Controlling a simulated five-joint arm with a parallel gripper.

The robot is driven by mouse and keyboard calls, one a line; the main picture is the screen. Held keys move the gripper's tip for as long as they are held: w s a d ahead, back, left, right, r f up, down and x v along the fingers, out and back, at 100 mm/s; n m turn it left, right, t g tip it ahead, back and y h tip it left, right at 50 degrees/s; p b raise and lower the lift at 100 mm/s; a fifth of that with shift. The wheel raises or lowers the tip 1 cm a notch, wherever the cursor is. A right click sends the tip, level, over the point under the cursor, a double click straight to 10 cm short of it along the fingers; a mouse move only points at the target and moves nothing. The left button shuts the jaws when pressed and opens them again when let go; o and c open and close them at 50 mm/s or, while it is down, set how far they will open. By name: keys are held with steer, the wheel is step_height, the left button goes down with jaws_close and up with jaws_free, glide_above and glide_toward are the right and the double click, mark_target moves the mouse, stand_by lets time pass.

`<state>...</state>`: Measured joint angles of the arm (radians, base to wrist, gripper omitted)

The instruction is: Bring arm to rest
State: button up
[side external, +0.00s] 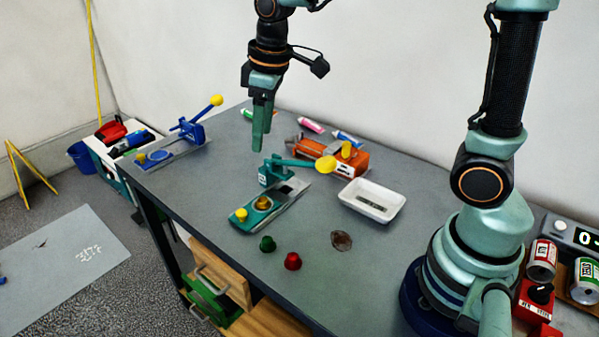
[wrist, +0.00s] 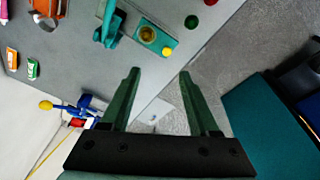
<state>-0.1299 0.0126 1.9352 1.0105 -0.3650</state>
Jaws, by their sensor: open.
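My gripper (side external: 262,125) hangs pointing down above the back part of the grey table (side external: 215,205). It is empty and clear of the tabletop objects. In the wrist view, the two green fingers of my gripper (wrist: 160,75) stand wide apart with nothing between them. Below and in front of it in the side view is a teal lever press (side external: 268,205) with a yellow knob. A blue lever press (side external: 170,150) stands at the table's left end.
A white tray (side external: 372,201) and an orange machine (side external: 335,156) stand right of the teal press. A green piece (side external: 267,244), a red piece (side external: 292,261) and a brown disc (side external: 341,240) lie near the front. Cans (side external: 542,261) stand at far right.

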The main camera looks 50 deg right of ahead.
steer(key=s+d+r+m+t, duration=0.2)
steer(key=s+d+m, duration=0.3)
steer(key=s, duration=0.5)
steer(key=shift+s+r+m+t, duration=0.3)
steer(key=shift+s+r+t, duration=0.1)
steer(key=shift+t, duration=0.3)
